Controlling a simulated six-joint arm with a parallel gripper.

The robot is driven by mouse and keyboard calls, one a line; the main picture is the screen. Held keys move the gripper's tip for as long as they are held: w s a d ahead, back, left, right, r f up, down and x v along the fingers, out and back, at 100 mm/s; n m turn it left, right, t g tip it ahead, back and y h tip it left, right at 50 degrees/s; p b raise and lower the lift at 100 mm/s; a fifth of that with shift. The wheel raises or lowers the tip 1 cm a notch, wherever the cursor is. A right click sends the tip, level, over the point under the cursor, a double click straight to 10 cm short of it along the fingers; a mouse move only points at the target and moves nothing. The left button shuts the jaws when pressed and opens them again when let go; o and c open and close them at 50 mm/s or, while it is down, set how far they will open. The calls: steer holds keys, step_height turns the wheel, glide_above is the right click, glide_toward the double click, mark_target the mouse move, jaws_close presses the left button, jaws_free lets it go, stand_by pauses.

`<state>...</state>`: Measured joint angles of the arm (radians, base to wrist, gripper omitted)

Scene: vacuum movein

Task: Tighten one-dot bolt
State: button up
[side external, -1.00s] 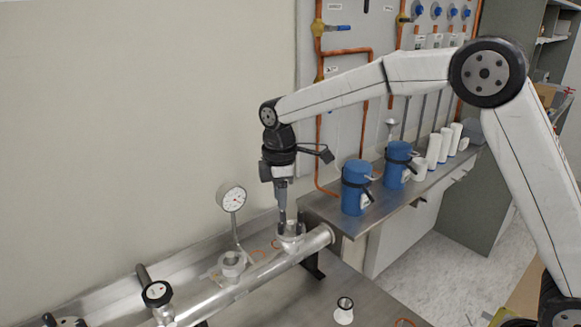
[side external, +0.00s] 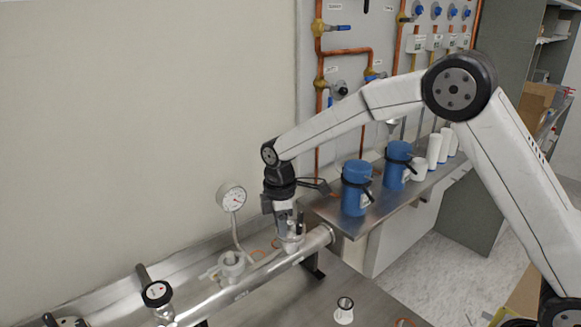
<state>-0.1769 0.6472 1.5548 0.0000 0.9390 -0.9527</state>
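A shiny metal vacuum pipe (side external: 235,293) runs diagonally along the bench with several short ports on top. My gripper (side external: 290,232) points down at the right-hand port (side external: 292,246), close to the pipe's right end. Its fingertips are at or just over the port's rim; I cannot tell whether they touch it. Whether the fingers are open or shut on something is too small to see. No bolt and no dot marks can be made out at this size; the gripper covers part of the port.
A second port (side external: 231,262) and a round pressure gauge (side external: 232,196) stand left of my gripper. Two blue canisters (side external: 356,188) stand on the metal shelf to the right. A small white fitting (side external: 344,312) sits on the bench in front.

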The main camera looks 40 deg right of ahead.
jaws_close()
steer(key=shift+m, duration=1.6)
jaws_free()
